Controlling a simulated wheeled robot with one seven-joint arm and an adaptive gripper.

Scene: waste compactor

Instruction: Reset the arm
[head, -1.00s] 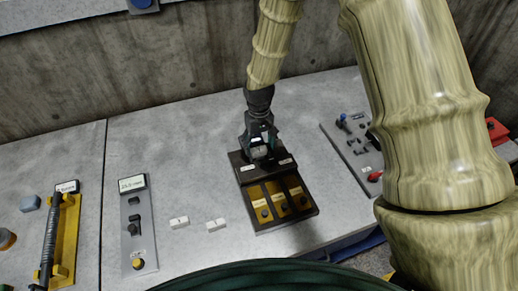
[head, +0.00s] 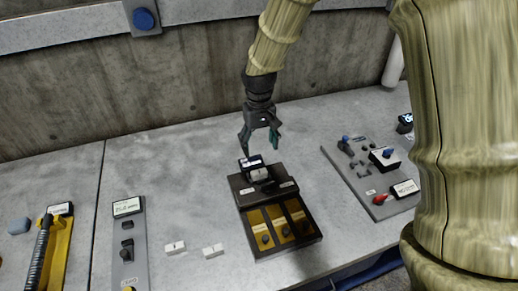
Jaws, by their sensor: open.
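My gripper (head: 260,144) hangs at the end of my arm, fingers pointing down and spread apart, with nothing between them. It is above and slightly behind the dark panel (head: 236,189), clear of it as far as I can tell. On the panel's upper part sits a small block with a white face (head: 259,174), and behind it a small dark labelled display (head: 251,162). The panel's lower part has three yellow-brown slots with dark knobs (head: 285,230).
Further left are a grey control strip (head: 127,230) and a yellow holder with a dark handle (head: 42,250). A grey control plate (head: 350,178) lies right. A concrete wall (head: 120,90) stands behind the worktop.

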